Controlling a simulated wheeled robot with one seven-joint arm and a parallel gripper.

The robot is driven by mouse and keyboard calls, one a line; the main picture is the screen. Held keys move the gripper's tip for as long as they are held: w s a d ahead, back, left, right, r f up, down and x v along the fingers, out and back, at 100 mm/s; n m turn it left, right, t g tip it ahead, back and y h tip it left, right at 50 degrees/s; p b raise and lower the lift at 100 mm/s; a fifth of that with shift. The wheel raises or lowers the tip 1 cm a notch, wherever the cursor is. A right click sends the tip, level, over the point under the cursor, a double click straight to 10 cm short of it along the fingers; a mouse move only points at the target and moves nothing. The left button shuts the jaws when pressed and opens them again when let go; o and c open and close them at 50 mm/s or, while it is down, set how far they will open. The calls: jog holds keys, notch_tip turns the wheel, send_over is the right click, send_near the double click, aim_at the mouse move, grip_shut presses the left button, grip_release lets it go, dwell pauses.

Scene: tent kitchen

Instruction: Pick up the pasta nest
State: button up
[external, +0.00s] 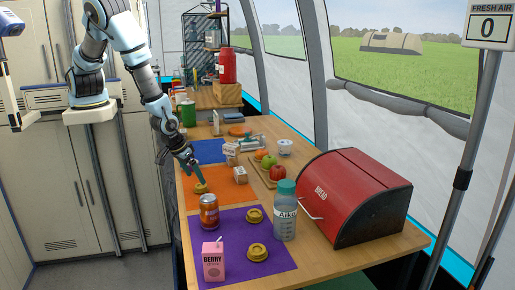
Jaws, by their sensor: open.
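Three small round yellow-brown pieces that look like pasta nests show in the external view. One pasta nest (201,188) lies on the orange mat (222,203). Two more, a middle pasta nest (255,215) and a front pasta nest (257,252), lie on the purple mat (222,265). My gripper (199,180) points down just above the nest on the orange mat. Its fingers are open and dark, and seem close around or over that nest. I cannot tell whether they touch it.
A red bread box (352,195) fills the right side.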

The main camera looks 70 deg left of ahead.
aim_at(200, 185)
jog(key=shift+b+x, duration=1.25)
jog(key=shift+x, duration=1.45)
jog(key=shift+d, duration=0.1)
jog(key=c, duration=1.4)
jog(key=shift+r, duration=0.1)
